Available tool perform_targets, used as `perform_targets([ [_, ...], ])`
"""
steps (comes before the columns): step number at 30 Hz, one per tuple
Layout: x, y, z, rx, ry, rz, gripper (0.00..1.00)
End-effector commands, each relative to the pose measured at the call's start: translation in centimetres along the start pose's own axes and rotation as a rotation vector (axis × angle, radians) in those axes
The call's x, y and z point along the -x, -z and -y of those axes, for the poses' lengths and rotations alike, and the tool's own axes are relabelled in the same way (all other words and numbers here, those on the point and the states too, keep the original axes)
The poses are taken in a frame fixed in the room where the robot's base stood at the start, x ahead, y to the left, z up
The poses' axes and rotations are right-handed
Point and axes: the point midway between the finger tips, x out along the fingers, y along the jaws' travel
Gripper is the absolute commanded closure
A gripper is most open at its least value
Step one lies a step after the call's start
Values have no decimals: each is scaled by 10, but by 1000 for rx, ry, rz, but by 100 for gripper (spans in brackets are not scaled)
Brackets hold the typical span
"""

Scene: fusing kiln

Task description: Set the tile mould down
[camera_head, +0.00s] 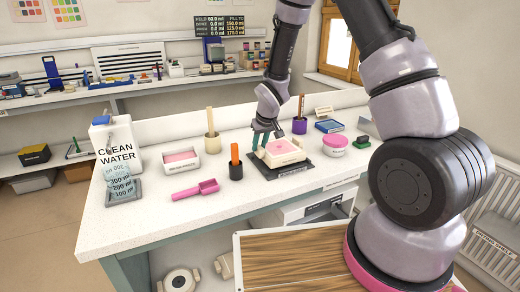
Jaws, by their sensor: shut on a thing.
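The tile mould (288,155) is a cream square block with pink in its top. It is on or just above a dark flat plate (309,174) on the white bench; I cannot tell whether it touches. My gripper (262,146) reaches down from above at the mould's left edge, its teal fingers shut on that edge. The mould looks about level. The fingertips and the mould's underside are partly hidden.
Close by stand a black cup with an orange stick (236,169), a pink round tub (334,146) and a purple cup (299,126). The bench's front left is clear.

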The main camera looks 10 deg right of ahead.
Motion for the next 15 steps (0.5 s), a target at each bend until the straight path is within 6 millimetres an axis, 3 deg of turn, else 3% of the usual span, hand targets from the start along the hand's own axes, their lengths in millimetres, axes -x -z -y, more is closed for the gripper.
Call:
perform_targets([
  [3,-14,-6,0,1,-1,0,100],
  [13,-17,-7,0,0,-1,0,100],
  [14,-16,-7,0,0,-1,0,59],
  [15,-16,-7,0,0,0,0,44],
])
